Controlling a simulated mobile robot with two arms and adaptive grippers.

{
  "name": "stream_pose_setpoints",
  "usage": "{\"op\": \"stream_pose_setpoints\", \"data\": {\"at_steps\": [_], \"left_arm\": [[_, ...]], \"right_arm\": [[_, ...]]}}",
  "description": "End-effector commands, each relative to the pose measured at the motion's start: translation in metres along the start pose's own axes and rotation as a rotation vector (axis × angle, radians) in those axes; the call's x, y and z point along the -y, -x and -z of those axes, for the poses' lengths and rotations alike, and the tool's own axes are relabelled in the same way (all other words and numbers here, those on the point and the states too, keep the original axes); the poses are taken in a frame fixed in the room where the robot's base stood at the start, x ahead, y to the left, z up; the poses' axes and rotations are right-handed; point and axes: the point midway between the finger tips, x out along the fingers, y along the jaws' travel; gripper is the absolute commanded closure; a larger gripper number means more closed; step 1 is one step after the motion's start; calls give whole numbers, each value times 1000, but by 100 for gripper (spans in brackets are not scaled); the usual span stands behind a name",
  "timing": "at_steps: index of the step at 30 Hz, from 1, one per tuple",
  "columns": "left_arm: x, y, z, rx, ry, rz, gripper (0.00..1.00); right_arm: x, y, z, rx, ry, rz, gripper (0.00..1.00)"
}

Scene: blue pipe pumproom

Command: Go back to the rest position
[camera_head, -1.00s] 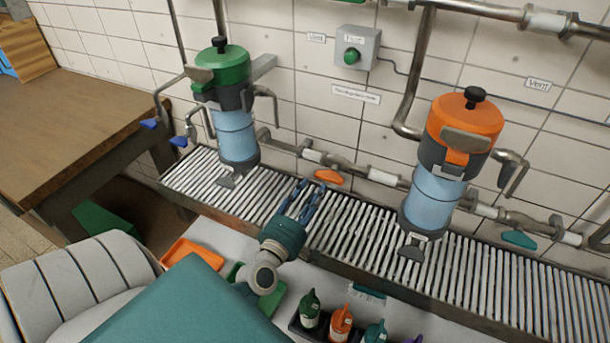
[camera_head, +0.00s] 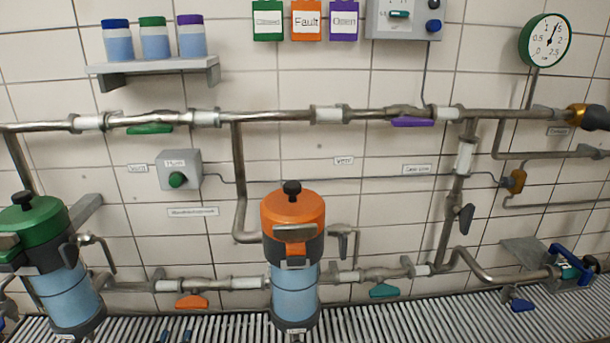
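In the head view only the two blue fingertips of my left gripper (camera_head: 175,336) show, at the bottom edge. They stand apart with nothing seen between them, over the slatted grate (camera_head: 235,325) and below the orange valve handle (camera_head: 192,302). The rest of the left arm is cut off by the frame. I see no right gripper that I can be sure of.
A green-lidded canister (camera_head: 55,275) stands left and an orange-lidded one (camera_head: 293,265) in the middle, near wall pipes. A small shelf (camera_head: 160,66) holds three jars. A blue-barred fitting (camera_head: 575,268) sits at the pipe end, right. A gauge (camera_head: 545,41) hangs upper right.

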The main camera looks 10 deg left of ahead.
Motion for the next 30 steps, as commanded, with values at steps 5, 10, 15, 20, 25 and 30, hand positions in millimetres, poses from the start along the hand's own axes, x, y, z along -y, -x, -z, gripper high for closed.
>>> {"op": "stream_pose_setpoints", "data": {"at_steps": [5, 10, 15, 20, 25, 30], "left_arm": [[8, 13, -81, 250, -234, 92, 65], [41, 65, -165, 608, -673, 232, 65], [75, 126, -180, 872, -1068, 381, 65], [89, 164, -163, 1011, -1292, 495, 65], [94, 196, -140, 1114, -1450, 603, 65], [92, 224, -116, 1195, -1567, 708, 65]], "right_arm": [[0, 0, 0, 0, 0, 0, 66], [1, 0, 0, 0, -1, 1, 66], [1, 0, 0, 0, -1, 1, 66], [1, 0, 0, 0, 0, 1, 66], [1, 0, 0, -1, 0, 1, 66], [1, 0, 0, -1, 0, 1, 66]]}}
